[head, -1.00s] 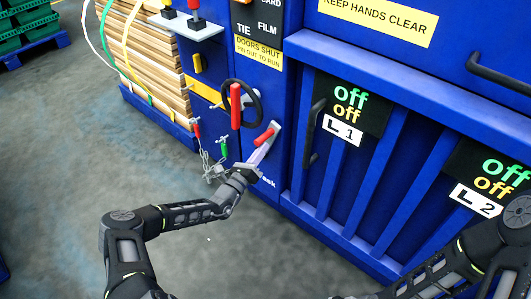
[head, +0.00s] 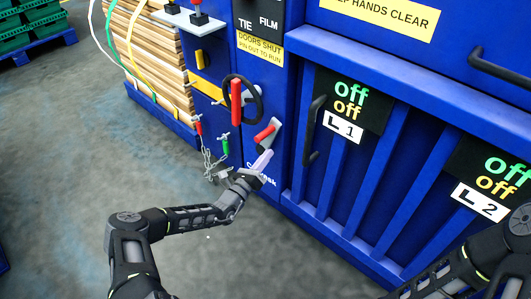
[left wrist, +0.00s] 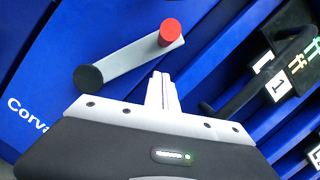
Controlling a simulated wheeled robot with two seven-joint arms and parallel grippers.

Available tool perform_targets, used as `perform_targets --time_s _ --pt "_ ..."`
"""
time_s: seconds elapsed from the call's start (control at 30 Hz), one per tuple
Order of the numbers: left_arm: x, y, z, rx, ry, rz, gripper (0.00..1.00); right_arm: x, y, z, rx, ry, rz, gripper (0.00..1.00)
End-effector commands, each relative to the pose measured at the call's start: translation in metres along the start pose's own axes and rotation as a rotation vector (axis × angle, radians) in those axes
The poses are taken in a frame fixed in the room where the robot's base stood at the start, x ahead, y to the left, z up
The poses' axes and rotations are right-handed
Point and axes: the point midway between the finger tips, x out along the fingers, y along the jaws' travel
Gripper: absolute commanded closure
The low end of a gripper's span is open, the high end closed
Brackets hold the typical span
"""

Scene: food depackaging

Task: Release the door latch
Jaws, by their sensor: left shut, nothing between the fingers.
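The door latch is a grey lever with a red grip (head: 264,134), on the blue machine front below a black handwheel. In the left wrist view the latch's grey bar (left wrist: 130,62) slants from a black pivot at lower left to the red knob at upper right. My left gripper (head: 265,158) is shut and empty, just below the latch in the head view. In the left wrist view its closed fingers (left wrist: 160,88) point toward the bar with a small apparent gap. Part of my right arm shows at lower right; its gripper is out of view.
The handwheel (head: 253,100) with a red handle is above the latch. A red pin (head: 198,125) and green pin (head: 225,146) hang left of it with a chain. The barred door (head: 350,190) has a black handle (head: 314,130). Open floor lies left.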

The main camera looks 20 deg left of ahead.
Motion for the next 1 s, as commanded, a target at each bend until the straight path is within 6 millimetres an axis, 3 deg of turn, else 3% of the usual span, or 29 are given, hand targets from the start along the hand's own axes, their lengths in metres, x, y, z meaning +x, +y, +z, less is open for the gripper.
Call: perform_targets --time_s 0.2,0.4,0.6,1.0 --pt "-0.051 -0.001 0.001 -0.002 0.004 0.003 1.0 -0.01 -0.004 0.0 -0.001 0.0 -0.001 0.64" --pt "-0.086 -0.002 0.0 0.0 0.003 0.001 1.0 -0.013 -0.005 0.0 0.0 0.0 0.0 0.64" --pt "-0.099 -0.003 -0.001 -0.001 0.004 0.0 1.0 -0.013 -0.005 0.0 0.0 0.0 0.0 0.64" --pt "-0.1 -0.003 -0.002 -0.002 0.005 0.0 1.0 -0.013 -0.005 0.0 0.0 0.0 0.0 0.64"
